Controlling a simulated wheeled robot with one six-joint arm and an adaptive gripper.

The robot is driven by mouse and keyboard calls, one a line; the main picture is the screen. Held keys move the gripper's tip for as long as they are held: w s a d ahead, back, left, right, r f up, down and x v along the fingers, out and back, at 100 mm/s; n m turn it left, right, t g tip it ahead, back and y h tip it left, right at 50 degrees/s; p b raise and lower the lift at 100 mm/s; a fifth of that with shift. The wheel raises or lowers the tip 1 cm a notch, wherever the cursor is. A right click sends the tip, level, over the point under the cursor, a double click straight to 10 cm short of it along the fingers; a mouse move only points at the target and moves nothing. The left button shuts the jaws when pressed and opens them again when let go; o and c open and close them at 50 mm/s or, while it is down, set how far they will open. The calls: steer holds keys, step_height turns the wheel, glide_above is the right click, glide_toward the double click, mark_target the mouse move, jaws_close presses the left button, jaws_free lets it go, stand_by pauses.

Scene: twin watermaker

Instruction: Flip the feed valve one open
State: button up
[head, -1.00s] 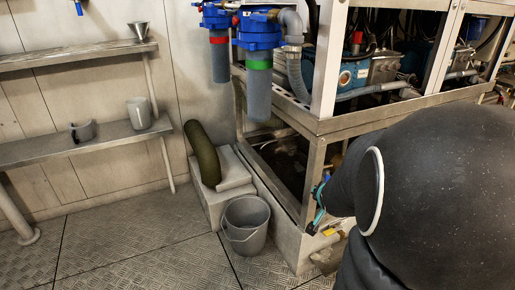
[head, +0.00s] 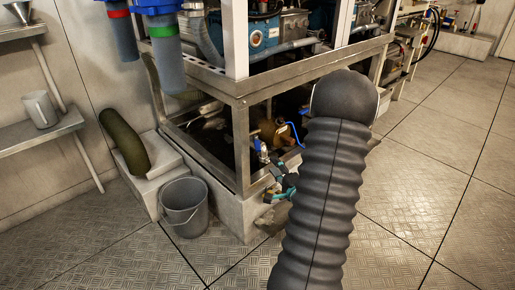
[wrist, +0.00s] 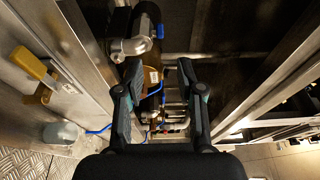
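My gripper (head: 278,182) is at the lower frame opening of the machine, partly hidden by my arm. In the wrist view its two fingers (wrist: 160,72) are spread wide with nothing held. Between and beyond them are a brown pipe or body with a pale label (wrist: 152,76) and a grey metal fitting (wrist: 132,46) with a small blue part (wrist: 160,31).
A yellow handle (wrist: 34,64) sits on the frame side at left in the wrist view. Metal frame beams (head: 243,150) border the opening. A grey bucket (head: 184,206) stands on the floor beside the base. The floor at right is clear.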

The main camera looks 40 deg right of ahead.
mark_target(258, 145)
steer(key=w, duration=0.4)
steer(key=w+d, duration=0.1)
steer(key=w, duration=0.3)
steer(key=w+d, duration=0.1)
steer(key=w, duration=0.4)
steer(key=shift+d, duration=0.25)
jaws_close()
